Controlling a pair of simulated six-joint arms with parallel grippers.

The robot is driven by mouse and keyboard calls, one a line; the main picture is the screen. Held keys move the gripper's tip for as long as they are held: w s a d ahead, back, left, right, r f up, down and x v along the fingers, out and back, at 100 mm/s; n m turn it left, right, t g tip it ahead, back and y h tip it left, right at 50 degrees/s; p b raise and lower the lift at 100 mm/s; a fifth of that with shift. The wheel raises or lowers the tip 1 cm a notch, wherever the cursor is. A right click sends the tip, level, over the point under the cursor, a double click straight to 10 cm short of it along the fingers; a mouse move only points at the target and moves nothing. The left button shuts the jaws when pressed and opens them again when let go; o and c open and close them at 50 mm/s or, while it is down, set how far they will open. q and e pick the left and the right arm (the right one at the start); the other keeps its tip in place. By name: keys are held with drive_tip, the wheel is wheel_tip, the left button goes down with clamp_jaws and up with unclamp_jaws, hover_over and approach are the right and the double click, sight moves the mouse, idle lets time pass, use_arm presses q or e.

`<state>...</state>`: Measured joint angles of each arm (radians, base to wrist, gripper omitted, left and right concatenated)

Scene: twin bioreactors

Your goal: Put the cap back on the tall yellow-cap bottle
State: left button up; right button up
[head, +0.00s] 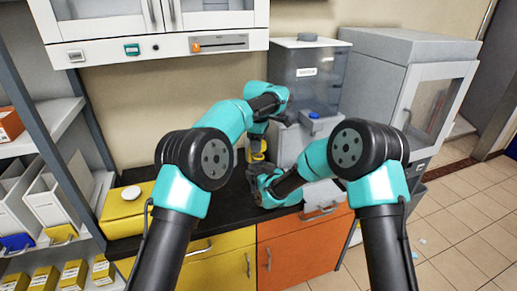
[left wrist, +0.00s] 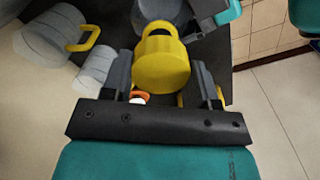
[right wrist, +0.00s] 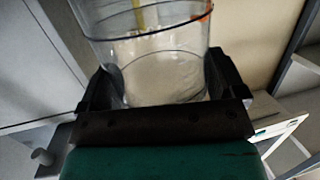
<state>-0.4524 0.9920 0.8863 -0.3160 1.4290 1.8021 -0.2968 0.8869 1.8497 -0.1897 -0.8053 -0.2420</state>
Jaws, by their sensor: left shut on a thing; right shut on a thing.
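My left gripper (left wrist: 163,84) is shut on the yellow cap (left wrist: 163,60), which sits between its fingers in the left wrist view. The cap also shows small in the head view (head: 257,154), below the left gripper. My right gripper (right wrist: 165,90) is shut around the clear bottle (right wrist: 150,55), low on its wall. Pale contents show near the bottle's bottom, and a yellow strip shows inside it. In the head view the right gripper (head: 264,180) is below the cap, over the counter. I cannot tell whether the cap touches the bottle's mouth.
A yellow box (head: 127,208) lies on the dark counter at the left. Grey equipment with a blue knob (head: 314,115) stands behind at the right, beside a glass-door cabinet (head: 432,100). Grey cylinders (left wrist: 95,70) stand nearby in the left wrist view. Shelves with bins line the left side.

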sight(258, 156)
use_arm(q)
drive_tip(key=shift+f, duration=1.1)
drive_tip(key=shift+f, duration=0.1)
drive_tip(key=shift+f, duration=0.8)
drive_tip(key=shift+f, duration=0.55)
